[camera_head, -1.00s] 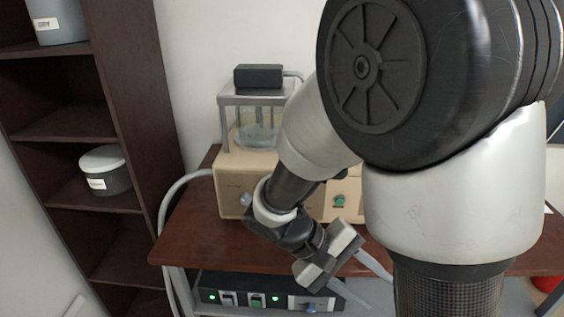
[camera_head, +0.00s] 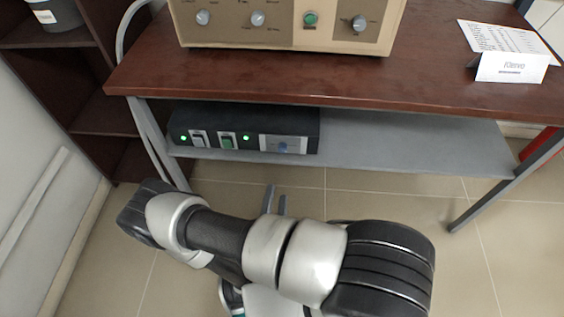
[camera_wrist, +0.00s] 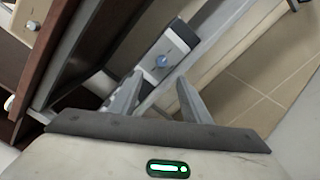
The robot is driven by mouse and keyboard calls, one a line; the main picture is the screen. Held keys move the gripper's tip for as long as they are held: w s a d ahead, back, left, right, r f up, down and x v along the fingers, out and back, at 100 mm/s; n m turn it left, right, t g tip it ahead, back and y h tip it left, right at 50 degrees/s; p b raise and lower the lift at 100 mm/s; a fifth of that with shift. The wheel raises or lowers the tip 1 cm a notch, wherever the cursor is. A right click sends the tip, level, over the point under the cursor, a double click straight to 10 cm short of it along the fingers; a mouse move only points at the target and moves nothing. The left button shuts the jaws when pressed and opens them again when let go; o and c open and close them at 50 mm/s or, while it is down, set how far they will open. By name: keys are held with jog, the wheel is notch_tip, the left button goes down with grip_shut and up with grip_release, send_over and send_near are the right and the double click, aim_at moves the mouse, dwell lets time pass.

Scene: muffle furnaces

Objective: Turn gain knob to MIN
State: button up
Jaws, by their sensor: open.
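A black box (camera_head: 245,133) with a blue knob (camera_head: 283,147) on its light panel sits on the lower shelf. The knob also shows in the wrist view (camera_wrist: 162,61), just beyond the fingertips. The beige unit (camera_head: 285,38) on the table has grey knobs, including one at its right (camera_head: 359,23). Labels are too small to read, so I cannot tell which knob is the gain knob. My gripper (camera_head: 276,198) is open and empty, below and in front of the black box. In the wrist view, its fingers (camera_wrist: 158,84) point toward the blue knob, apart from it.
The wooden tabletop (camera_head: 420,70) overhangs the grey lower shelf (camera_head: 400,140). Table legs stand at left and right (camera_head: 500,190). A white card (camera_head: 512,68) and a printed sheet lie on the tabletop. The shelf right of the black box is clear. A dark bookcase stands at left.

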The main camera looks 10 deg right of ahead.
jog(key=f, duration=0.1)
jog(key=b, duration=0.3)
send_near(282, 151)
jog(key=shift+y, duration=0.3)
jog(key=x, duration=0.8)
jog(key=shift+d+r, duration=0.1)
jog(key=shift+d, duration=0.1)
jog(key=c, duration=1)
jog(key=shift+n, duration=0.3)
jog(key=shift+c, duration=0.2)
